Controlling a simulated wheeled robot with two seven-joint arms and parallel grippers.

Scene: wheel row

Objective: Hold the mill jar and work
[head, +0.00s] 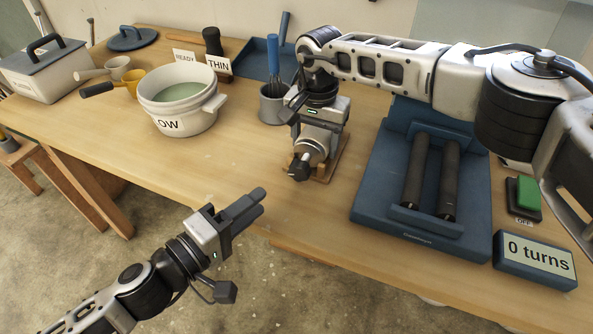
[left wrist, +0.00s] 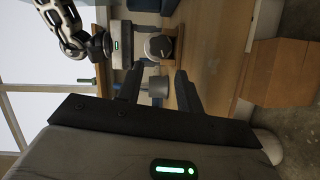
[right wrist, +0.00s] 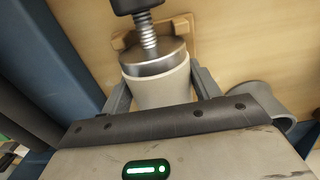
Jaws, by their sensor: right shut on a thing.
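The mill jar is a cream jar (right wrist: 162,88) with a metal lid and a screw clamp with a dark knob. In the right wrist view it sits between the fingers of my right gripper (right wrist: 160,92), which is shut on it. In the head view its lid and knob (head: 299,172) show below my right gripper, over a wooden stand (head: 338,160). Whether the jar touches the stand is unclear. The blue mill (head: 365,195) with two dark rollers (head: 450,180) is to the right. My left gripper (head: 248,209) is open and empty, off the table's front edge.
The switch has a green button (head: 527,193) and an OFF label. The counter (head: 536,260) reads "0 turns". A white pot (head: 205,118) of pale green liquid, a grey cup (head: 270,108) with tools and a grey box (head: 45,75) stand to the left. The front middle of the table is clear.

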